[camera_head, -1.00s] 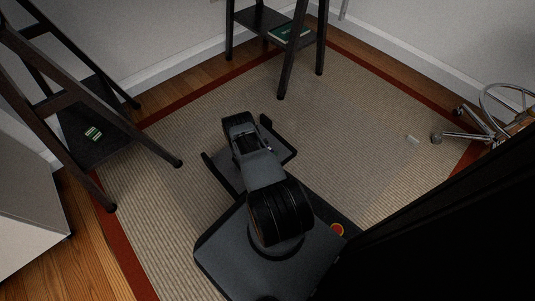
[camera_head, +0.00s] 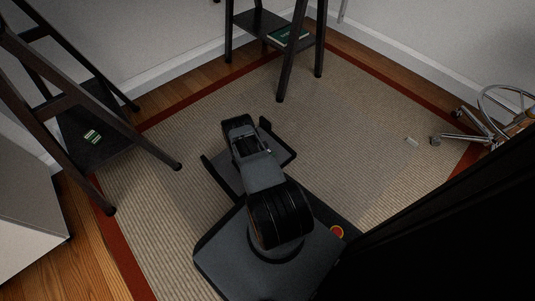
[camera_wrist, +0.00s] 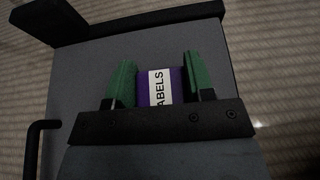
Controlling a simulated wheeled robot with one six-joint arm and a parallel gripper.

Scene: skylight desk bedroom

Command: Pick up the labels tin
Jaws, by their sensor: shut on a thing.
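The labels tin (camera_wrist: 174,82) is purple with a white label that reads "ABELS" in the part that shows. In the wrist view it sits between the green fingers of my gripper (camera_wrist: 156,84), which is shut on it. Behind the tin in that view is the flat grey deck of my own base. In the head view my arm is folded over my base, and neither the tin nor the fingers can be made out.
A beige rug (camera_head: 360,170) with a red border surrounds my base. A dark trestle with a shelf (camera_head: 90,160) holding a green-and-white item (camera_head: 92,136) stands left. Another trestle (camera_head: 285,85) holds a green book (camera_head: 287,36) at the back. A wheeled chair base (camera_head: 465,138) is right. A small pale object (camera_head: 411,141) lies on the rug.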

